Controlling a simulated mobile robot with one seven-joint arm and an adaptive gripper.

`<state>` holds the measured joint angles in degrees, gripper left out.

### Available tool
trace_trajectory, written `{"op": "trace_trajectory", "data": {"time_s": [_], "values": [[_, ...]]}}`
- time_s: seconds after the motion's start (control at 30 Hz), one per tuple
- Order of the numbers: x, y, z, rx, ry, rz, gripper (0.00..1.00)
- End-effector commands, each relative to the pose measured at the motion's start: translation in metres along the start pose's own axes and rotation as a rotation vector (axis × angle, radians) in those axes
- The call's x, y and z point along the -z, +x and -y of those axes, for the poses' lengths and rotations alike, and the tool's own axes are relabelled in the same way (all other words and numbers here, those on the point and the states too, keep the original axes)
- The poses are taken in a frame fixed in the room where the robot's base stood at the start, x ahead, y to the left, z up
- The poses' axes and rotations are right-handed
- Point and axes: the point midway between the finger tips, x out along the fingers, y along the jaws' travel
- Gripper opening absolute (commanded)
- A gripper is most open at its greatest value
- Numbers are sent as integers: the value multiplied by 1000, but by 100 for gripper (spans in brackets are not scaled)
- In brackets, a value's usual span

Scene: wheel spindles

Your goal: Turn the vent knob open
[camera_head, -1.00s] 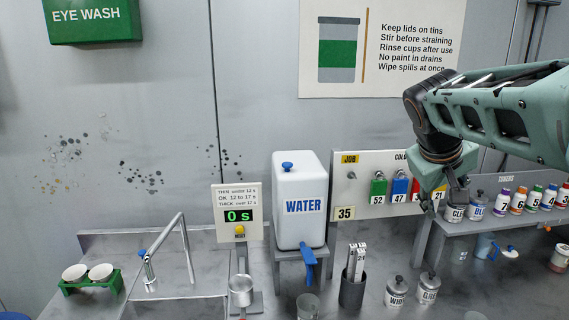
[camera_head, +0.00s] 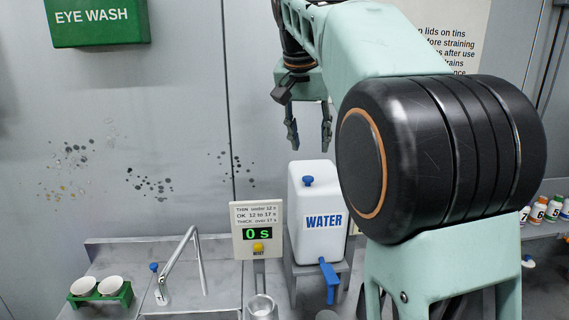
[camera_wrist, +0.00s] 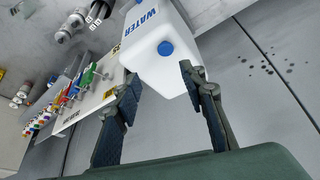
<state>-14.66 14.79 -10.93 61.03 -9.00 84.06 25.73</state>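The blue vent knob (camera_head: 308,181) sits on top of the white WATER container (camera_head: 318,225), which stands on a grey stand. In the wrist view the knob (camera_wrist: 165,48) shows on the container (camera_wrist: 146,35), between and beyond the fingertips. My gripper (camera_head: 309,148) points down above the container, open and empty, with its fingertips apart from the knob. The two spread fingers also show in the wrist view (camera_wrist: 160,74). A blue tap lever (camera_head: 329,281) is low on the container's front.
The timer sign (camera_head: 257,229) stands just left of the container. A bent faucet (camera_head: 183,262) and a green holder (camera_head: 126,293) with two white cups are farther left. My arm hides much of the right side, including most of the job board.

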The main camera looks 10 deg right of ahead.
Motion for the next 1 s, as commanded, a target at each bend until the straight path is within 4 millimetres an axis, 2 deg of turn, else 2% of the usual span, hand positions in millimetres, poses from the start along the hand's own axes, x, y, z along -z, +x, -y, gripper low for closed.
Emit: {"op": "trace_trajectory", "data": {"time_s": [0.07,0.17,0.5,0.7,1.0], "values": [[-1,-3,6,18,15,13,38],[-2,4,10,25,19,20,38],[-4,64,11,23,17,22,38],[-4,92,12,24,17,20,38],[-4,104,12,25,17,18,38]]}}
